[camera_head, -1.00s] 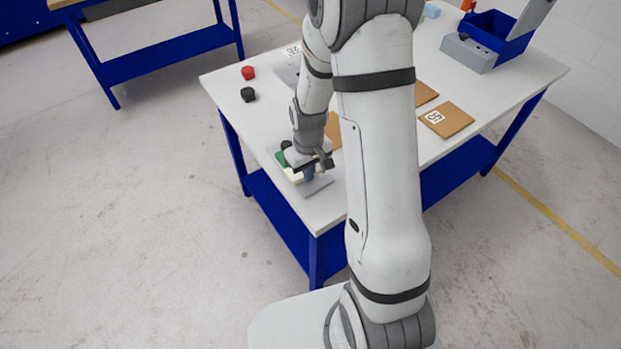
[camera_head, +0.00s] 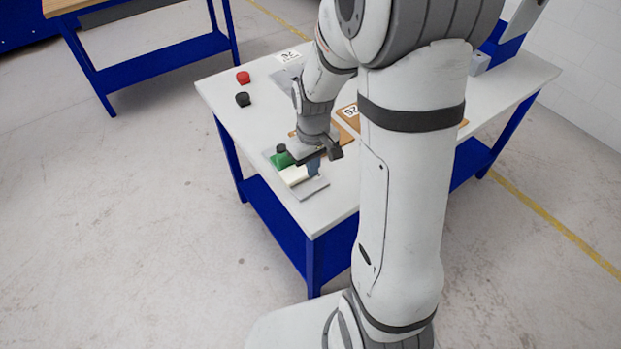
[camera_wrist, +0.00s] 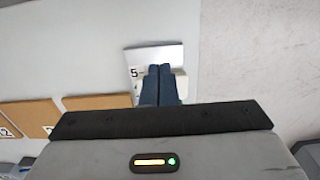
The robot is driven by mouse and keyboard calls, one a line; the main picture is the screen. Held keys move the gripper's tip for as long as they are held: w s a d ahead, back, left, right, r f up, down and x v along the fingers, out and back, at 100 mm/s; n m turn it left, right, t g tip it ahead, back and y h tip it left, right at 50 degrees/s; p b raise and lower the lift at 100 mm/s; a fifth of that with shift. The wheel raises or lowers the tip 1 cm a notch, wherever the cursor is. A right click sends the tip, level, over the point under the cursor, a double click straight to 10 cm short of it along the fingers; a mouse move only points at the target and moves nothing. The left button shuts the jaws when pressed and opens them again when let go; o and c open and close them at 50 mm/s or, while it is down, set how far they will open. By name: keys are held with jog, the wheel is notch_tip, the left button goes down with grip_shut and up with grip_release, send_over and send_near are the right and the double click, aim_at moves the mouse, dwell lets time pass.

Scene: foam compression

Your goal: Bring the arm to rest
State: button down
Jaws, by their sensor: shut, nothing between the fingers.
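My gripper (camera_head: 313,168) is over the front left part of the white table (camera_head: 240,122), close to a grey plate. In the wrist view its two dark blue fingers (camera_wrist: 158,85) are together, with nothing between them. The grey plate (camera_head: 311,188) carries a green piece (camera_head: 282,161) with a dark knob and a white block (camera_head: 293,175). The gripper overlaps these in the head view, and I cannot tell the exact gap. In the wrist view the fingers hide part of the plate (camera_wrist: 150,56).
Brown numbered boards (camera_head: 349,117) lie behind my arm. A grey box (camera_head: 479,62) and blue bin (camera_head: 503,50) stand at the back right.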

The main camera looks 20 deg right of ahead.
notch_tip(320, 180, up, 3)
jog(key=shift+f, duration=0.15)
jog(key=s+a+r+m+t, duration=0.1)
jog(key=s+r+m+t, duration=0.1)
jog(key=s+r, duration=1)
jog(key=shift+s+a+m+t, duration=0.15)
jog(key=shift+s+m+t, duration=0.25)
jog(key=shift+s+m, duration=0.5)
